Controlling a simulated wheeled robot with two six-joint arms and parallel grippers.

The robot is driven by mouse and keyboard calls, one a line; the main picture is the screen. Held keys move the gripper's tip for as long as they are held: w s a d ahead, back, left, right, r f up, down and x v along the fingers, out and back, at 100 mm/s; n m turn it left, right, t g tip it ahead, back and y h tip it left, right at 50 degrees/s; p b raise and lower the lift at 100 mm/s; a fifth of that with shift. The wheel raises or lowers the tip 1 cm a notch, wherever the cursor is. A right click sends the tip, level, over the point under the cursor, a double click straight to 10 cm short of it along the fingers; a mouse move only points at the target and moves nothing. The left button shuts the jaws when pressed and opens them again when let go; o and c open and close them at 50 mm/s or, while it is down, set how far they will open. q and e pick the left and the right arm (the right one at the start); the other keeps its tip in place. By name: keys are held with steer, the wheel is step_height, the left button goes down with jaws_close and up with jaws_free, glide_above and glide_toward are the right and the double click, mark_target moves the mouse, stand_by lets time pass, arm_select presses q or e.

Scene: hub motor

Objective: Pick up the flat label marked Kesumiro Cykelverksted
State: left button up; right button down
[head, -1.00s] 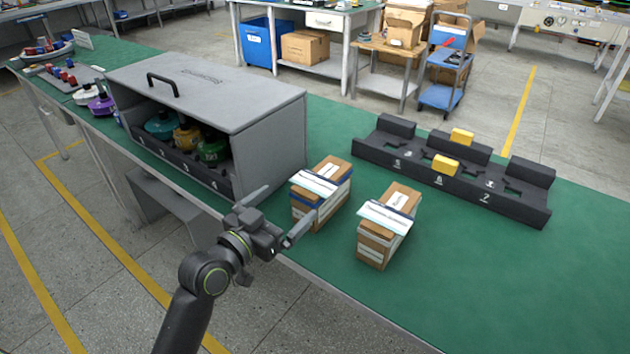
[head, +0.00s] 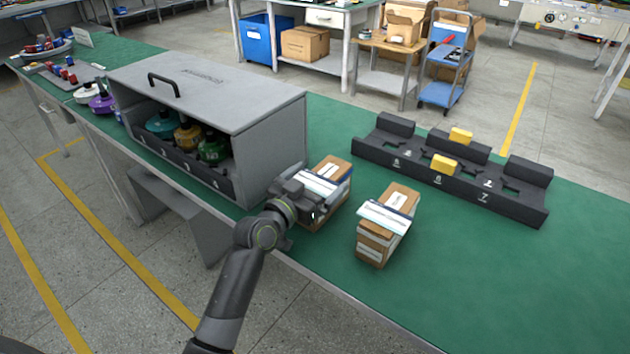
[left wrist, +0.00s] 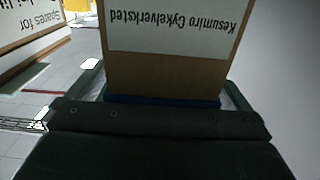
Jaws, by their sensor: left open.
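The white label printed "Kesumiro Cykelverksted" (left wrist: 172,30) shows upside down in the left wrist view, on a brown surface with a dark blue edge below it. In the head view two brown cartons with white labels stand on the green table, the left carton (head: 335,170) and the right carton (head: 375,244). Their print is too small to read there. My left gripper (head: 312,205) is open at the near left side of the left carton and hides part of it. I cannot tell whether it touches. My right gripper is out of view.
A grey open-front cabinet (head: 262,120) with coloured containers stands just left of the gripper. A black slotted rack (head: 520,206) with two yellow blocks stands at the back right. The green table (head: 480,290) is clear at front right. A "Spares for" sign (left wrist: 25,25) shows in the wrist view.

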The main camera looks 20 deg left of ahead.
arm_select(q)
steer(key=c, duration=0.7)
